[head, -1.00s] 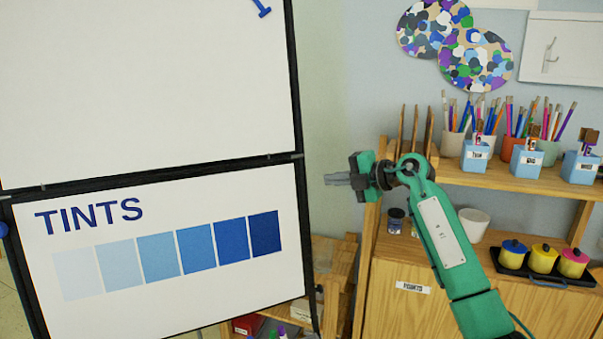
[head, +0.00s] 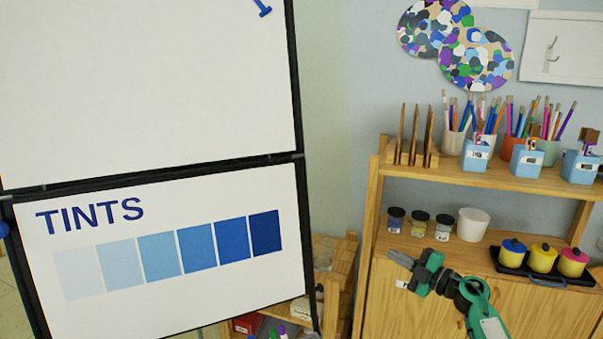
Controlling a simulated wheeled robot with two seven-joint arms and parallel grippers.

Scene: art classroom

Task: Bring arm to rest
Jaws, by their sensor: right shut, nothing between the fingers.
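My right gripper (head: 401,258) is in the lower right of the head view, in front of the wooden cabinet (head: 385,312). Its grey fingers are shut with nothing between them and point up and to the left. The green arm behind it runs down to the lower right edge of the picture. The gripper covers part of the label on the cabinet front. My left gripper is not in view.
A white board (head: 150,90) with a TINTS chart (head: 180,250) stands at left. The shelf (head: 475,180) holds pencil cups and blue boxes; small jars (head: 419,224), a white pot (head: 473,225) and a black tray (head: 512,269) of lidded paint pots sit below it.

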